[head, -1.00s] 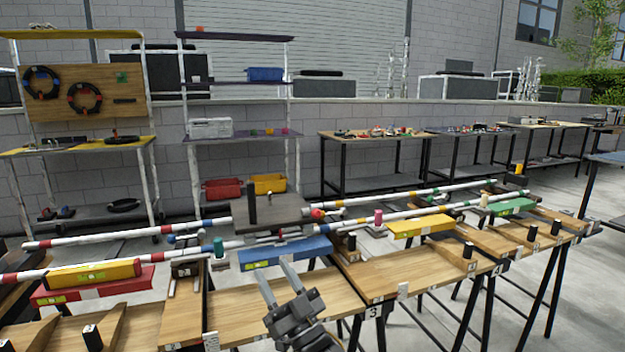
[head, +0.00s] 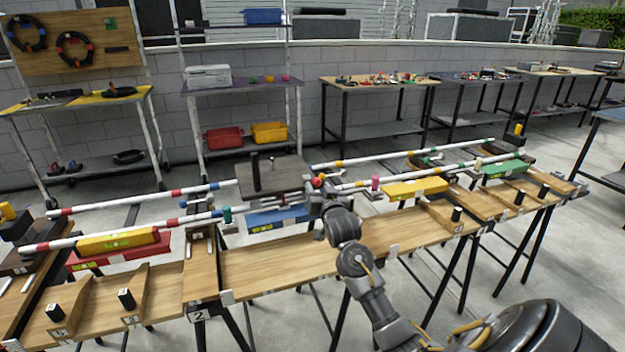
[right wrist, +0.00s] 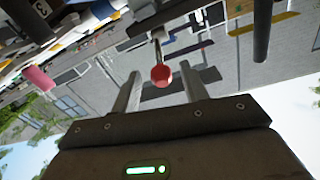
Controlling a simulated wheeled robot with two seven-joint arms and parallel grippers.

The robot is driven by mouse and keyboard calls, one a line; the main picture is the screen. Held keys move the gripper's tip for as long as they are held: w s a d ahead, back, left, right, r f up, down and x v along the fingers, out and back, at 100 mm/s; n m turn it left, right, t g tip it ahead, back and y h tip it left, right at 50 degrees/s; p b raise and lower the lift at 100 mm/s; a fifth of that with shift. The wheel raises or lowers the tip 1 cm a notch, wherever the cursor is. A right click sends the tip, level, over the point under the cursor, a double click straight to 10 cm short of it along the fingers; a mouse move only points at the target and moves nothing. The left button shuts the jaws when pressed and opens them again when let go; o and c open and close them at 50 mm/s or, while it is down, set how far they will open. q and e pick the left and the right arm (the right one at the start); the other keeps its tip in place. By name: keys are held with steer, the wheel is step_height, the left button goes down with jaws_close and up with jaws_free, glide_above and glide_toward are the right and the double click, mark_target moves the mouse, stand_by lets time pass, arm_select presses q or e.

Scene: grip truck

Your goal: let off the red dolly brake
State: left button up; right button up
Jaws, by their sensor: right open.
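The dolly (head: 285,172) is a dark flat platform standing across the white rails behind the wooden bench. The red brake knob (head: 317,183) sits at its right end. In the right wrist view the red knob (right wrist: 161,76) is on a thin metal stem. My right gripper (head: 327,194) is at the dolly's right end, with its wrist and arm hiding part of the rail and the blue level behind. In the right wrist view the right gripper (right wrist: 160,85) is open, its two fingers on either side of the knob, with gaps showing between. My left gripper is not in view.
A black post (head: 256,172) stands on the dolly. A blue level (head: 278,218) lies just in front. A pink cylinder (head: 375,184) and a yellow level (head: 415,188) are to the right. Striped rails (head: 405,153) run alongside. The wooden bench (head: 275,264) lies below my arm.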

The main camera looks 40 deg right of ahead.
steer(key=x, duration=0.6)
steer(key=shift+w+d, duration=0.1)
steer(key=shift+w, duration=0.05)
jaws_close()
